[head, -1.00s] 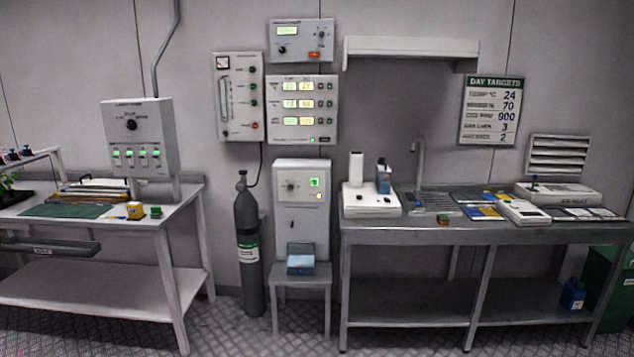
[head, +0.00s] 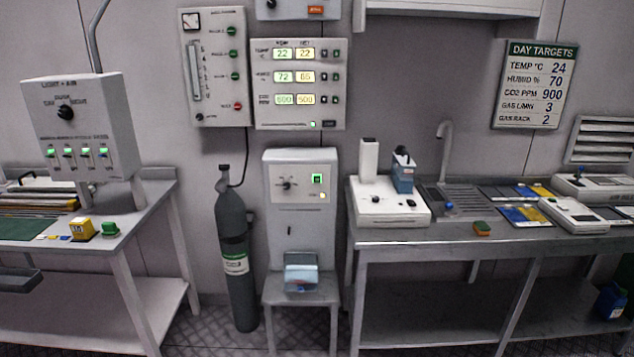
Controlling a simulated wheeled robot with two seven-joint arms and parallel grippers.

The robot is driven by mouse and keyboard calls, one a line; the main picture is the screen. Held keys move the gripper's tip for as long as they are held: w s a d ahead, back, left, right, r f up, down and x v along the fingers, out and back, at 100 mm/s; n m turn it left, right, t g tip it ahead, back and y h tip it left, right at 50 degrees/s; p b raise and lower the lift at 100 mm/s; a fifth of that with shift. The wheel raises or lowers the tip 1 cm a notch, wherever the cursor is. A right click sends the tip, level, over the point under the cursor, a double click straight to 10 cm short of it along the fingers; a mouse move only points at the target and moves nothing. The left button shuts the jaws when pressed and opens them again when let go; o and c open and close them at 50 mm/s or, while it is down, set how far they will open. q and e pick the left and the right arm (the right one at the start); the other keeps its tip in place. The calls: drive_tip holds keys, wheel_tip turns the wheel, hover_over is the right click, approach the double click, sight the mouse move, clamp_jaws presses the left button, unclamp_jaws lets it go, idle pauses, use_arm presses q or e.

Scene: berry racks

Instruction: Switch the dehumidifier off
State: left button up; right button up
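A tall white cabinet unit (head: 300,228) stands on a small grey stand at the centre, between the gas cylinder and the steel bench. It looks like the dehumidifier, but I can read no label on it. Its upper panel has a dark rotary knob (head: 286,184), a green-lit switch (head: 317,179) and a small amber light (head: 322,196) below the switch. A pale-blue translucent container (head: 301,275) sits low at its front. Neither of my grippers shows in the head view.
A dark gas cylinder (head: 236,250) stands just left of the unit. A steel bench (head: 480,240) with instruments is to the right, and a white table (head: 150,200) with a switch box (head: 85,125) to the left. A three-row display panel (head: 298,84) hangs above. Floor in front looks clear.

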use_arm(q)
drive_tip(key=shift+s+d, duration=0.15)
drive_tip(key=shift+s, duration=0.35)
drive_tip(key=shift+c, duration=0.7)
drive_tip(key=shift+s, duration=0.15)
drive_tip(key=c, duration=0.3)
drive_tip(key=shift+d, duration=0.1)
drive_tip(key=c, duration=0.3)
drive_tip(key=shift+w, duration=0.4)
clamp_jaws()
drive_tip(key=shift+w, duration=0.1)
